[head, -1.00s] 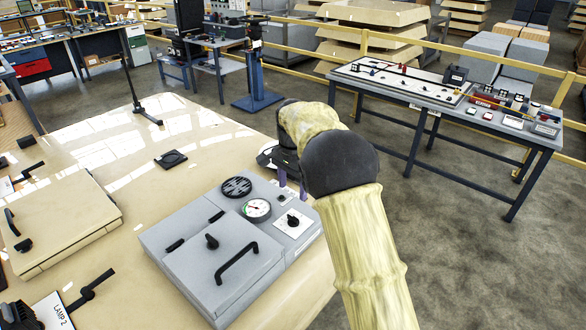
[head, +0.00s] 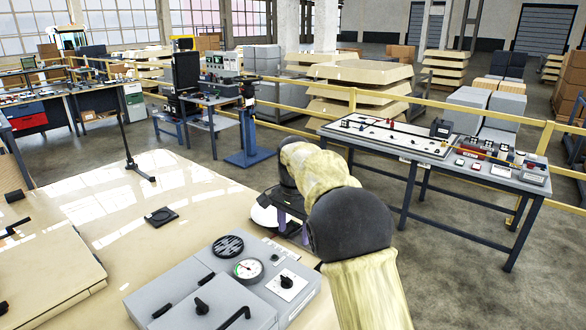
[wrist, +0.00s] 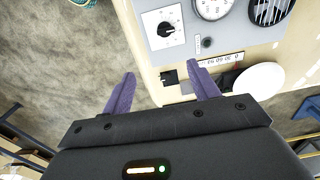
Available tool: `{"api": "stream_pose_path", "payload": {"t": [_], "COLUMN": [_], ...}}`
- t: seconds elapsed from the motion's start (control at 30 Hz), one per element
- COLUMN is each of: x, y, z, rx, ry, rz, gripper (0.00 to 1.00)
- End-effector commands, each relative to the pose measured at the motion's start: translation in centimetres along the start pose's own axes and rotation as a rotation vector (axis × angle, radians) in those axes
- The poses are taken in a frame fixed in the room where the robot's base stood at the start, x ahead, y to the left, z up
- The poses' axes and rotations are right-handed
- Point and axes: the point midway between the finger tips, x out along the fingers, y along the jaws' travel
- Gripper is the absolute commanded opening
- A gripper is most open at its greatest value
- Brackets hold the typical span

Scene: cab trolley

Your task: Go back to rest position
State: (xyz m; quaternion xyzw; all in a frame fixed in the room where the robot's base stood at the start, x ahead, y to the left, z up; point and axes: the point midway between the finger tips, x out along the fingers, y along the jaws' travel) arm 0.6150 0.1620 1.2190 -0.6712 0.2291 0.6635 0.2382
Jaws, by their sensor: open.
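My gripper (wrist: 162,90) is open and empty in the wrist view, with its two purple fingers apart. It hangs over the edge of the beige table (head: 200,200), beside the grey control box (head: 190,285). The box carries a dial gauge (head: 249,269), a round black grille (head: 229,245) and a knob plate (head: 286,283). The knob plate also shows in the wrist view (wrist: 164,27). In the head view, my yellow-sleeved arm reaches up from the lower right and hides most of the gripper.
A beige case (head: 45,270) lies at left on the table. A small black square (head: 161,217) and a thin black stand (head: 140,175) are behind it. A workbench (head: 430,160) stands at right, with yellow railing (head: 352,100) beyond. Grey floor is clear between table and workbench.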

Motion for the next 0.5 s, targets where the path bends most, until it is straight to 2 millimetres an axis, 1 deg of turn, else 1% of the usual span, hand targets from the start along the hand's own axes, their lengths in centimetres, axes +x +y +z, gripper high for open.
{"api": "stream_pose_path", "payload": {"t": [0.03, 0.23, 0.37, 0.5], "x": [0.1, 1.5, 2.6, 3.7], "y": [1.3, 6.3, 9.7, 13.6], "z": [-0.3, -0.6, -0.1, 0.9], "rx": [-0.014, -0.116, -0.190, -0.274], "ry": [0.001, 0.025, 0.044, 0.072], "rz": [-0.006, -0.038, -0.053, -0.066], "gripper": [0.60, 0.60, 0.60, 0.60]}}
